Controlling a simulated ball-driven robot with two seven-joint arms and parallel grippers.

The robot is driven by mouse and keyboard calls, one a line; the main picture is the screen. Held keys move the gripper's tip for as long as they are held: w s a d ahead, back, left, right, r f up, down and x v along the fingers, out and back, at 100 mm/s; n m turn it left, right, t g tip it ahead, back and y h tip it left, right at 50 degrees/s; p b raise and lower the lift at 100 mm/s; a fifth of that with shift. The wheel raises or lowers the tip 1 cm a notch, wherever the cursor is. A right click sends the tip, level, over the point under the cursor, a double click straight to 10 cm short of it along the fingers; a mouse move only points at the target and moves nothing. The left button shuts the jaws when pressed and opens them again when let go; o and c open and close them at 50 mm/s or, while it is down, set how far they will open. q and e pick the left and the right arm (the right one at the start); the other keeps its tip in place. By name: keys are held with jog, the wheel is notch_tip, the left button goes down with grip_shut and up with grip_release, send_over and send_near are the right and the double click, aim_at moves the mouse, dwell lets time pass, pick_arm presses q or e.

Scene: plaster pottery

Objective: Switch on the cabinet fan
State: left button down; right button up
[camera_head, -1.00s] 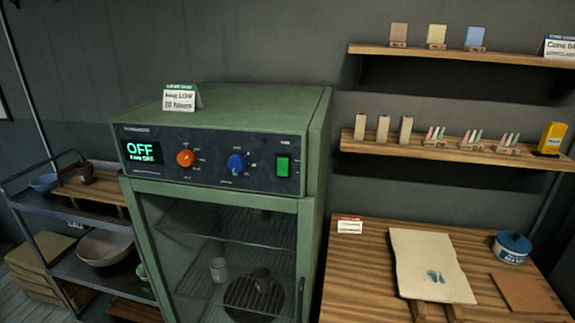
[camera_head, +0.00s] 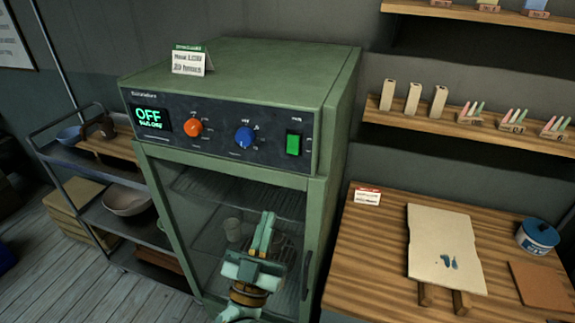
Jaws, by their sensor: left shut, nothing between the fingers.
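The green drying cabinet (camera_head: 345,100) stands in the middle of the view with its glass door closed. Its dark control panel carries a lit display (camera_head: 149,118) that reads OFF, with a smaller line under it that I cannot read surely. Beside it are an orange knob (camera_head: 193,128), a blue knob (camera_head: 244,138) and a green rocker switch (camera_head: 293,144) at the right. My left gripper (camera_head: 266,222) is shut and empty, pointing up in front of the door, below the blue knob and the switch and apart from them. My right gripper is not in view.
A small card (camera_head: 190,62) stands on the cabinet top. A wooden table (camera_head: 380,235) at the right holds a cream board (camera_head: 440,235) and a blue-lidded tin (camera_head: 537,236). A metal rack (camera_head: 75,160) with bowls stands at the left. Wall shelves (camera_head: 470,125) hang at the right.

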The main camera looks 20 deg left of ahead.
aim_at(292, 150)
pick_arm(q)
jog(key=shift+w+f+p+x, duration=0.4)
jog(key=shift+p+x, duration=0.3)
jog(key=shift+x, duration=1.45)
jog(key=shift+w+f+p+x, duration=0.25)
jog(key=shift+f+p+x, duration=0.35)
jog(key=shift+x, duration=1.6)
jog(key=shift+w+f+p+x, duration=0.3)
jog(key=shift+p+x, duration=0.55)
jog(key=shift+x, duration=1.3)
jog(key=shift+d, duration=0.1)
jog(key=b, duration=0.3)
jog(key=shift+w+f+t, duration=0.3)
jog(key=shift+f, duration=0.1)
jog(key=shift+w+r, duration=0.1)
jog(key=shift+r, duration=0.25)
